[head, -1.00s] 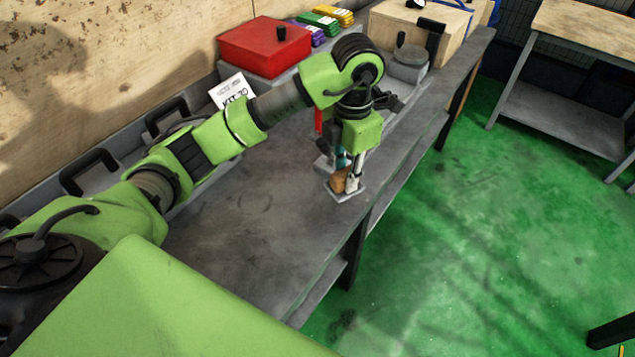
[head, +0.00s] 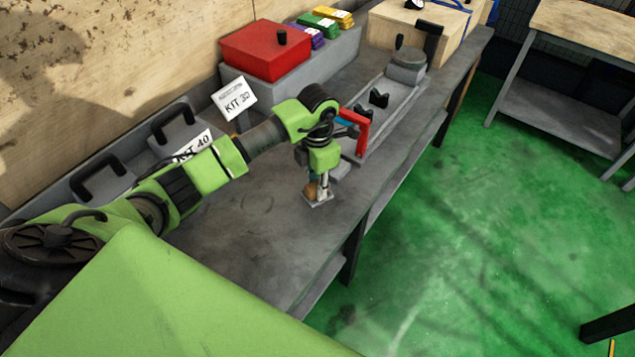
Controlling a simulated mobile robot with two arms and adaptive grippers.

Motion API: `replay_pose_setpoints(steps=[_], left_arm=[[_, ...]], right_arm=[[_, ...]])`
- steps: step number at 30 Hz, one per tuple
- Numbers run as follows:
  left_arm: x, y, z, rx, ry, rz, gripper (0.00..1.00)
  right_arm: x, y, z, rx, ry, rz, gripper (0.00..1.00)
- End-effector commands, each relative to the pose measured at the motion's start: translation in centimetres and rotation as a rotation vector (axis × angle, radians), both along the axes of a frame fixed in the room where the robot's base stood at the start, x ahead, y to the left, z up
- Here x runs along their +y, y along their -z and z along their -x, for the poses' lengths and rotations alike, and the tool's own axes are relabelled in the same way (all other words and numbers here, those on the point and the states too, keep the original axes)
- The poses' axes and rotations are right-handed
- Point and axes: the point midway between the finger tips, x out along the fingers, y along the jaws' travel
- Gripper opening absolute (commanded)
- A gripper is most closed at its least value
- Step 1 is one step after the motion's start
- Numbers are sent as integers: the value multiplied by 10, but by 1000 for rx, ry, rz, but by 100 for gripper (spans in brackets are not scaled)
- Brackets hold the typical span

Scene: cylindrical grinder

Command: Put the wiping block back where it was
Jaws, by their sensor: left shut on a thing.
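The wiping block (head: 310,189) is a small tan-brown block at the fingertips of my left gripper (head: 319,190). The gripper points down and is shut on the block. The block is at a small light-grey flat plate (head: 318,202) on the workbench; whether it rests on the plate or hangs just above it I cannot tell. The fingers hide part of the block. My right gripper is not in view.
The grey bench top (head: 250,235) is clear left of the gripper. Behind it stand a red part (head: 354,130), a grey fixture (head: 390,105), a red box (head: 268,55), a KIT 30 sign (head: 236,98) and grey bins with black handles (head: 103,177). The bench's front edge drops to a green floor.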

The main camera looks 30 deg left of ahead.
Motion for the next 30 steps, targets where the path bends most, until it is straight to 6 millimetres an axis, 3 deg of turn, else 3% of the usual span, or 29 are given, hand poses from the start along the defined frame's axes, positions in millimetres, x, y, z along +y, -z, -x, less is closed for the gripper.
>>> replay_pose_setpoints(steps=[7,8,9,10,23,30], left_arm=[[0,4,0,-1,0,1,2],[0,3,0,-1,0,1,27],[0,2,0,-1,0,1,37],[0,2,0,0,0,1,38],[0,-4,-1,-1,0,0,38],[0,-48,-2,-7,0,-2,38]], right_arm=[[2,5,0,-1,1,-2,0],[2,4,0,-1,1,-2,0],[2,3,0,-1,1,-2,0],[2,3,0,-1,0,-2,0],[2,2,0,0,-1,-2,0],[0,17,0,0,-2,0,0]])
